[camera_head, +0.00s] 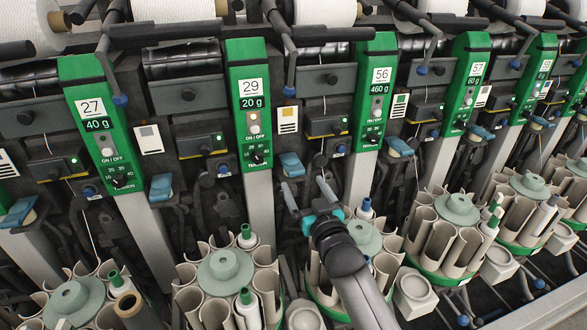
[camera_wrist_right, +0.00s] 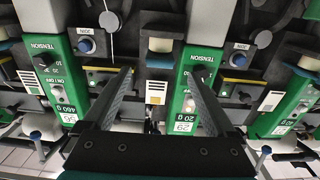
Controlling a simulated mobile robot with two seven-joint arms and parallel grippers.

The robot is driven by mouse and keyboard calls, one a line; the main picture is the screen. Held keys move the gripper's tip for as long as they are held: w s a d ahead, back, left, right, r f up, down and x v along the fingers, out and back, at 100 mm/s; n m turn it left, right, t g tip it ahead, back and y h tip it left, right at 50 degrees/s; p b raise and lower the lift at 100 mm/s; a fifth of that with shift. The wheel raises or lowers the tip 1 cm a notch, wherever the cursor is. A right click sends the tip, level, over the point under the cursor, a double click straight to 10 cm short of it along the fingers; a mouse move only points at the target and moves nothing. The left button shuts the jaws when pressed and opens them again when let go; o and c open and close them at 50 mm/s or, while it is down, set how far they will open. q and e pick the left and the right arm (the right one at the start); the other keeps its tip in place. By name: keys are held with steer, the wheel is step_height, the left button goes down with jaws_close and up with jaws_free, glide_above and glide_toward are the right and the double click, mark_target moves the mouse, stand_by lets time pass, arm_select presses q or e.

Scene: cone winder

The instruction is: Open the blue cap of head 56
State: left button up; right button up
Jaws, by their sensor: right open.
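The green panel numbered 56 (camera_head: 372,95) stands right of centre in the head view; it also shows upside down at the left of the right wrist view (camera_wrist_right: 65,95). A blue cap (camera_head: 400,147) sits just right of its lower end. Another blue cap (camera_head: 292,164) sits left of it, beside the panel numbered 29 (camera_head: 250,100). The pictures do not mark which cap belongs to which head. My right gripper (camera_head: 306,190) is open and empty, below and between panels 29 and 56, apart from both caps. In the wrist view, its fingers (camera_wrist_right: 162,74) point toward the machine front. My left gripper is out of view.
Round magazines of cream tubes (camera_head: 225,266) with several green-tipped bobbins stand along the front below. Dark levers and guides crowd the space between panels. Panel 27 (camera_head: 95,110) stands at left, panel 57 (camera_head: 470,80) at right. White cones (camera_head: 180,10) lie above.

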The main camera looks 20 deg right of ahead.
mark_target(296, 172)
steer(key=w+b, duration=0.2)
steer(key=w, duration=0.7)
jaws_close()
stand_by(0.8)
